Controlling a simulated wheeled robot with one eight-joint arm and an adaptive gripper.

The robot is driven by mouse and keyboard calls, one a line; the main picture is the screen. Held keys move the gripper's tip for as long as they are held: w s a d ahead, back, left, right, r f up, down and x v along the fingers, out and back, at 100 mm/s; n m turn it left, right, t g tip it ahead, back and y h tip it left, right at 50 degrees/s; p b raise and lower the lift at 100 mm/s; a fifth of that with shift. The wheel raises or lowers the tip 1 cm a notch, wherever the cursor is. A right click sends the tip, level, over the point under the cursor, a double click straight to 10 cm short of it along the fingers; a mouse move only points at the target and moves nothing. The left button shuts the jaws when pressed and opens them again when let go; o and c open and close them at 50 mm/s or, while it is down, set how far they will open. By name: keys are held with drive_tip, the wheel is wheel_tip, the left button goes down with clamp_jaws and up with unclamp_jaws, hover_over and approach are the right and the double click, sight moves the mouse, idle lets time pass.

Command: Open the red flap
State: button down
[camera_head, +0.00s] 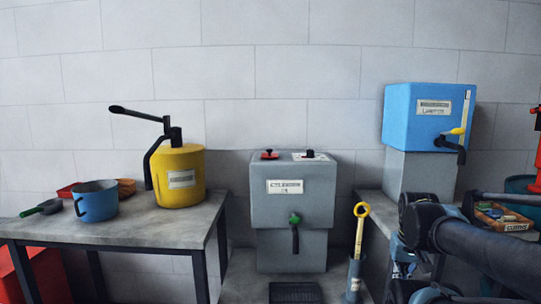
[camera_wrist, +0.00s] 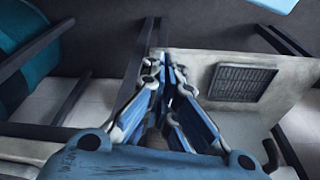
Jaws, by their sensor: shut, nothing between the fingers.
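I cannot clearly make out a red flap in either view. A red box-like thing (camera_head: 48,272) stands under the left table at the lower left edge of the head view, partly cut off; I cannot tell whether it has a flap. My gripper (camera_wrist: 165,62) is shut and empty in the wrist view, with its blue fingers together and pointing down towards the floor. It touches nothing that I can see. In the head view my dark arm reaches in from the right, far from the red box.
The left table (camera_head: 120,232) bears a yellow canister (camera_head: 180,188), a blue pot (camera_head: 97,200) and small items. A blue box (camera_head: 420,115) and yellow-handled tool (camera_head: 360,225) are to the right.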

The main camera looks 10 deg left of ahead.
drive_tip(key=w+a+r+n, duration=0.5)
drive_tip(key=w+r+n, duration=0.4)
drive_tip(key=r, duration=0.3)
wheel_tip(320, 180, up, 25)
drive_tip(key=n+t+y, duration=0.2)
drive_tip(key=n+t, duration=0.1)
drive_tip(key=n, duration=2.5)
hover_over(269, 161)
drive_tip(key=s+d, duration=0.2)
drive_tip(key=s, duration=0.4)
drive_tip(key=x, duration=1)
drive_tip(key=shift+w+f, duration=0.2)
drive_tip(key=shift+s, duration=0.1)
